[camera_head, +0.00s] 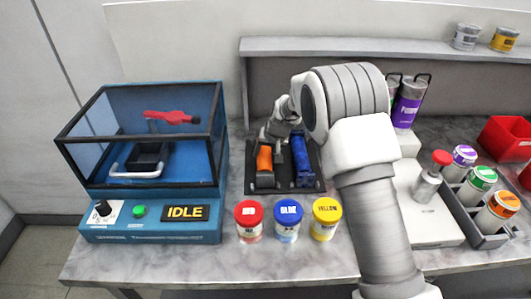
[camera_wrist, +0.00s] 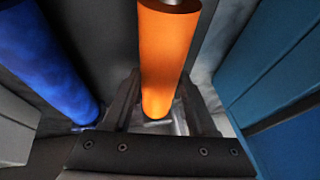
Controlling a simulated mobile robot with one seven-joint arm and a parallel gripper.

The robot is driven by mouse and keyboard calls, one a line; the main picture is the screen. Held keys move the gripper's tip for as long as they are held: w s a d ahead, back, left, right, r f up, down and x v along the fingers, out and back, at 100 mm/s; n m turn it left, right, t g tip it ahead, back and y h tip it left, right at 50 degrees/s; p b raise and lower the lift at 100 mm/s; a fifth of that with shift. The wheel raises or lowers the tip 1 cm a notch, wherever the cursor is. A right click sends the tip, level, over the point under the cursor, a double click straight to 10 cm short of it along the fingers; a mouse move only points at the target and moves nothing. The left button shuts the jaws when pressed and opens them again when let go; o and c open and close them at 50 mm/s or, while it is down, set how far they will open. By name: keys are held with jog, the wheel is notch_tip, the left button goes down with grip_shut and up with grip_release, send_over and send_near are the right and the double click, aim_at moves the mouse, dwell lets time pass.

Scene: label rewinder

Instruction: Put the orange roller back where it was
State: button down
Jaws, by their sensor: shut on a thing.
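The orange roller (camera_head: 264,159) is at the left side of a dark tray (camera_head: 284,188) in the head view, beside a blue roller (camera_head: 301,160). In the wrist view the orange roller (camera_wrist: 168,55) stands between the two fingers of my gripper (camera_wrist: 158,112), which is shut on it. The blue roller also shows at the left of the wrist view (camera_wrist: 42,65), apart from my gripper. In the head view my gripper is small and partly hidden by my arm. Whether the orange roller touches the tray is hard to tell.
A blue machine (camera_head: 150,205) with a clear cover and a red roller (camera_head: 172,117) stands left. Red (camera_head: 249,222), blue (camera_head: 287,221) and yellow (camera_head: 325,219) lidded jars stand in front of the tray. A rack of jars (camera_head: 484,235) and a red bin (camera_head: 505,138) are at right.

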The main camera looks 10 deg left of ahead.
jog(key=shift+f, duration=0.15)
jog(key=shift+c, duration=0.8)
grip_release()
jog(key=shift+o, duration=0.2)
jog(key=shift+f, duration=0.15)
jog(key=s+d+f+v, duration=0.1)
jog(key=d+v, duration=0.1)
jog(key=v, duration=1.1)
jog(key=s+d+f+v, duration=0.1)
jog(key=d+v, duration=0.1)
jog(key=v, duration=1.1)
jog(key=s+d+r+h, duration=0.1)
jog(key=s+d, duration=0.5)
jog(key=s, duration=0.3)
jog(key=s+d+r+m+t+h, duration=0.1)
jog(key=s+d, duration=0.4)
jog(key=s, duration=0.3)
jog(key=s+d+r+m+h, duration=0.1)
jog(key=s+d, duration=0.5)
jog(key=s, duration=0.3)
jog(key=shift+s+d+t+h+b, duration=0.3)
jog(key=shift+s+t+b, duration=0.05)
jog(key=shift+s+t, duration=0.05)
